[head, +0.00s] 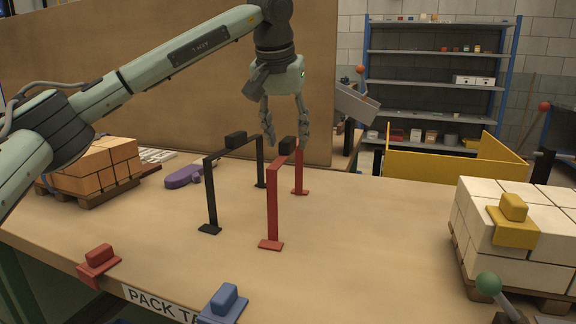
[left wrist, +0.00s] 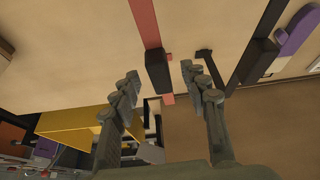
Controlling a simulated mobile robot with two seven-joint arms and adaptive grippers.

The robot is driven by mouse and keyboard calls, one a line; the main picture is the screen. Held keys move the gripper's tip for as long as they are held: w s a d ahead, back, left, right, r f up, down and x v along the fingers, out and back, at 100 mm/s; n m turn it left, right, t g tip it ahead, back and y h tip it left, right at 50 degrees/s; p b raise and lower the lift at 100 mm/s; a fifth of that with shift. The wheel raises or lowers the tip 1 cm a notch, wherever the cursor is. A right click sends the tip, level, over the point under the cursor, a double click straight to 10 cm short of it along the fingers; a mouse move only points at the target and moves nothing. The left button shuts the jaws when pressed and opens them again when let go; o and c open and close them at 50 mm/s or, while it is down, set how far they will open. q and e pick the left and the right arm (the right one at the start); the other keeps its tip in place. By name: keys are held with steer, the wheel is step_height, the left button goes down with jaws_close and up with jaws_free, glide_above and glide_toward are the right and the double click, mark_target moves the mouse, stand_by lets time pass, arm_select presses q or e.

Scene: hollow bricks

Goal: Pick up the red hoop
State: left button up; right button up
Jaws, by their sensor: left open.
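The red hoop (head: 272,205) stands upright on the table, a gate of two posts on flat feet joined by a top bar. A black grip block (head: 287,145) sits on that bar. My left gripper (head: 287,142) points down over the block, open and empty. In the left wrist view the red hoop (left wrist: 146,22) runs between the fingers, with its black block (left wrist: 157,70) in the gap of my left gripper (left wrist: 160,73). I cannot tell whether a finger touches it. My right gripper is not in view.
A similar black hoop (head: 211,195) stands close on the left, with a purple object (head: 184,176) behind it. Orange bricks (head: 95,167) on a pallet are at left, white bricks (head: 500,240) at right. The table between the red hoop and the white bricks is clear.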

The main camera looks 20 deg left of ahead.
arm_select(q)
steer(key=x, duration=0.3)
steer(key=shift+r, duration=0.1)
steer(key=shift+c, duration=0.3)
jaws_close()
steer(key=shift+r, duration=0.1)
steer(key=shift+d+r, duration=0.1)
